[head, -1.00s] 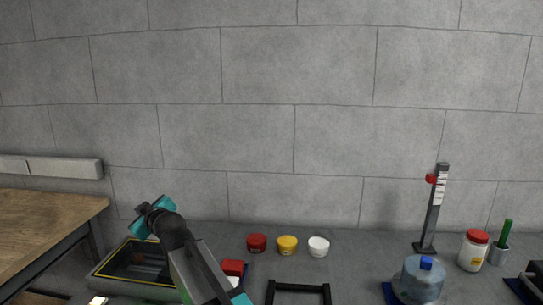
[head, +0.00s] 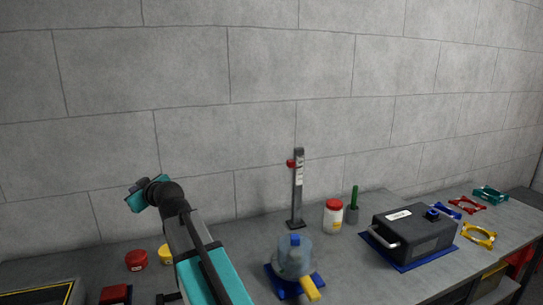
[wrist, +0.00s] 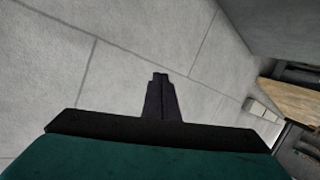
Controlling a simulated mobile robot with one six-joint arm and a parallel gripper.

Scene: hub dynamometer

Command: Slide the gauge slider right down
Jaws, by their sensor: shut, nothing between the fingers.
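The gauge (head: 298,195) is a grey upright post with a white scale, standing near the back of the bench in the head view. Its red slider (head: 291,163) sits high on the post, sticking out on the left side. My gripper shows in the wrist view (wrist: 160,85) with its fingers together and nothing between them. In the head view my arm rises left of the gauge, well apart from it, and the fingers are hard to make out. The gauge is not in the wrist view.
A black box (head: 414,236) is further right. Red (head: 136,260) and yellow tubs lie left.

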